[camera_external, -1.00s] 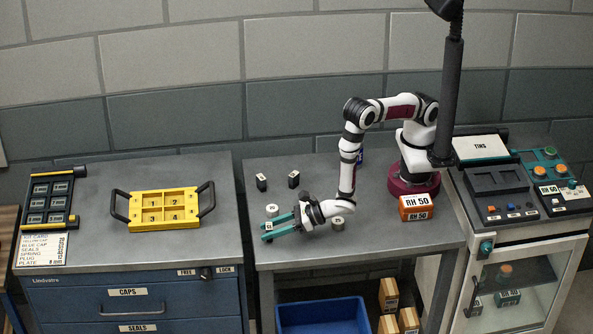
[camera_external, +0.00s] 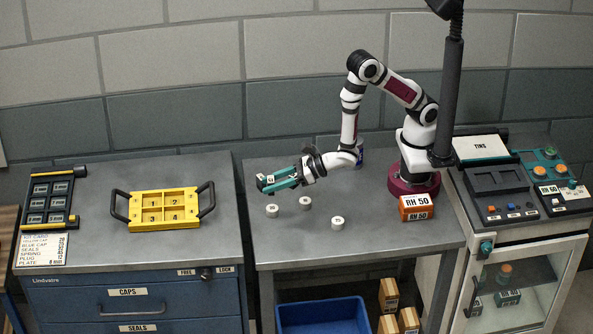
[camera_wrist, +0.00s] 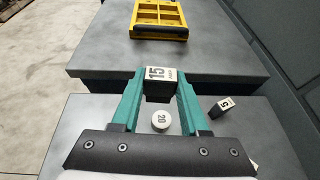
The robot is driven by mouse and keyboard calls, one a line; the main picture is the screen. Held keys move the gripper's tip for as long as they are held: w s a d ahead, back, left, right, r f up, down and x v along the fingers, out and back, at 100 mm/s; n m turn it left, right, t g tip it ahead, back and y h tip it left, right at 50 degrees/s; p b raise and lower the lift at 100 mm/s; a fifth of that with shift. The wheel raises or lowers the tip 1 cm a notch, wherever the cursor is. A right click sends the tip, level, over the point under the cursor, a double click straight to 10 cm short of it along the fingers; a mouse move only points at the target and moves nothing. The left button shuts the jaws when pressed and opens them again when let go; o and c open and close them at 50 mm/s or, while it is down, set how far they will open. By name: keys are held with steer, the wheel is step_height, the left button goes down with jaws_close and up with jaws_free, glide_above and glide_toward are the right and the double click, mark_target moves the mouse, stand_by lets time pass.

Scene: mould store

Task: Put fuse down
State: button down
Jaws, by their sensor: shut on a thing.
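My gripper (camera_wrist: 160,88) has two teal fingers and is shut on a black fuse (camera_wrist: 158,84) with a white top marked 15. In the external view my gripper (camera_external: 273,184) is raised over the middle table, pointing left. A second fuse (camera_wrist: 227,105), marked 5, stands to the right of the fingers in the wrist view. Part of another fuse (camera_wrist: 254,166) shows at the lower right there. In the external view the gripper largely covers this area. The yellow carrier (camera_external: 154,225), with compartments including 2 and 4, sits on the left cabinet.
White round pieces stand on the middle table (camera_external: 375,235), one marked 20 (camera_wrist: 161,121) below the gripper. A gap separates this table from the left cabinet (camera_external: 95,228). An orange RH 50 box (camera_external: 416,207) sits near my base. A black rack (camera_external: 50,199) lies far left.

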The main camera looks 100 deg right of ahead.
steer(key=d+r, duration=0.2)
steer(key=d, duration=0.1)
steer(key=m+g+h, duration=0.8)
steer(key=m+h, duration=0.3)
steer(key=m, duration=0.1)
glide_above(327, 184)
steer(key=f, duration=0.1)
steer(key=shift+m+h, duration=0.3)
step_height(327, 184, down, 10)
steer(key=shift+r, duration=0.1)
steer(key=shift+f, duration=0.2)
steer(key=shift+f, duration=0.1)
steer(key=shift+c, duration=2.1)
jaws_free()
